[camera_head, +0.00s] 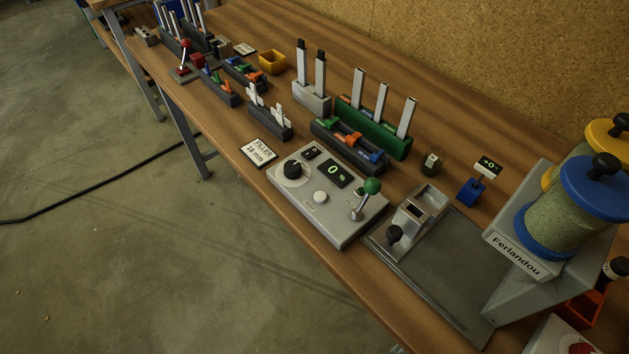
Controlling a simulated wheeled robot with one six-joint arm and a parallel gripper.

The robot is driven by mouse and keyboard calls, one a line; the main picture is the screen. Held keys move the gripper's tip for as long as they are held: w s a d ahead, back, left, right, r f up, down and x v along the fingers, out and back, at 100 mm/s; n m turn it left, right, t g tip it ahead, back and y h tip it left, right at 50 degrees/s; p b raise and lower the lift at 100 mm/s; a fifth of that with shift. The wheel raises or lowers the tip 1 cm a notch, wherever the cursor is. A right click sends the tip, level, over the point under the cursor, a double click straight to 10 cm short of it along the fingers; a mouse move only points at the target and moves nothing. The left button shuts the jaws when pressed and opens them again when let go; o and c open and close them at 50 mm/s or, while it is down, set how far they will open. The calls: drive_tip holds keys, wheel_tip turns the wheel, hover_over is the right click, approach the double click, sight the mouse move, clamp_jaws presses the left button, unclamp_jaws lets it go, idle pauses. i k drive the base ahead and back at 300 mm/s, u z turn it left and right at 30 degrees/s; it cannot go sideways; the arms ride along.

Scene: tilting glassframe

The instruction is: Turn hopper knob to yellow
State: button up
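The hopper machine (514,255), a grey housing marked "Ferlandou", stands at the right. It carries a blue-banded hopper (565,214) full of greenish grains and, behind it, a yellow-lidded hopper (607,130). Both lids have black knobs. A dark knob with a light band (613,269) shows at the right edge beside the housing. I cannot tell whether it is the hopper knob or which colour it points to. My gripper is not in view.
A grey control box (325,198) with a black dial, a display and a green-topped lever stands mid-bench. Right of it is a metal plate (440,265) with a clamp. Racks, including a green one (375,125), line the wooden bench (235,180). Floor (150,250) is open at left.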

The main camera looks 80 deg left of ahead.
sight(292, 168)
drive_tip(key=u, duration=2.2)
drive_tip(key=k, duration=0.5)
drive_tip(key=u, duration=1.75)
drive_tip(key=i, duration=1.2)
drive_tip(key=z, duration=1.85)
